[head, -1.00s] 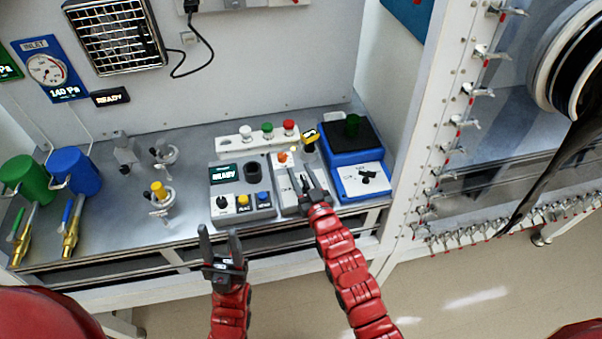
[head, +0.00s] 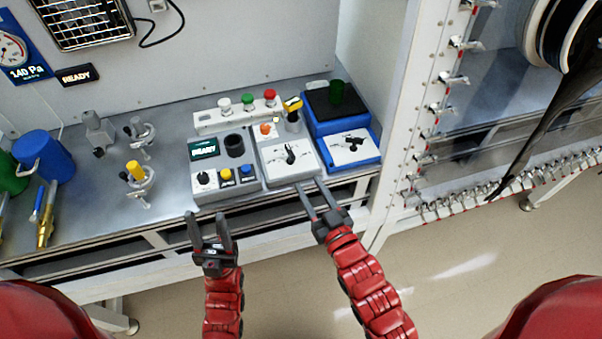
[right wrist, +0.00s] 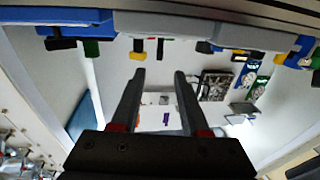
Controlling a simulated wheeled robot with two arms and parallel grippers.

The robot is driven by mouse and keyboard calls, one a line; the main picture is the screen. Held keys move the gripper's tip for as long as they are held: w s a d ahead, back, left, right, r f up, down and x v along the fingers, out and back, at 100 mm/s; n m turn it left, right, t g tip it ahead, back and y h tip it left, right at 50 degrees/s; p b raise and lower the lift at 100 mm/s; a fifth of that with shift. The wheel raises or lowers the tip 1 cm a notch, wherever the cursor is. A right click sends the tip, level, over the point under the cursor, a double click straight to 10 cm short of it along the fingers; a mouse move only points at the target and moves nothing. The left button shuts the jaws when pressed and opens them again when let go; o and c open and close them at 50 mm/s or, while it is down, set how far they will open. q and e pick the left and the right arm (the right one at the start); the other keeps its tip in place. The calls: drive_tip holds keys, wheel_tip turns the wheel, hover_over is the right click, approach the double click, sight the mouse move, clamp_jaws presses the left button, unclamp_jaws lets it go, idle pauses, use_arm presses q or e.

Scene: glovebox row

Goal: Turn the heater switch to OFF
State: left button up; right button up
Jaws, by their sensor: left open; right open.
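In the head view, a grey box (head: 274,176) in the middle of the bench has a white plate with a black rotary knob (head: 291,154). To its right, a blue unit (head: 352,164) has a similar plate and black knob (head: 352,144). The labels are too small to read, so I cannot tell which is the heater switch or its setting. My right gripper (head: 311,187) is open and empty, at the bench's front edge below the middle box, apart from both knobs. Its open fingers show in the right wrist view (right wrist: 160,72). My left gripper (head: 208,217) is open and empty, in front of the left box.
The left grey box (head: 226,182) has a READY display, a small black knob and yellow and blue buttons. A white strip (head: 209,119) with white, green and red buttons stands behind. Yellow-handled clamp (head: 134,170) is further left. A white frame post (head: 398,120) stands right of the blue unit.

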drive_tip(key=v, duration=0.2)
drive_tip(key=shift+s+d, duration=0.15)
drive_tip(key=shift+s, duration=0.1)
idle(0.4)
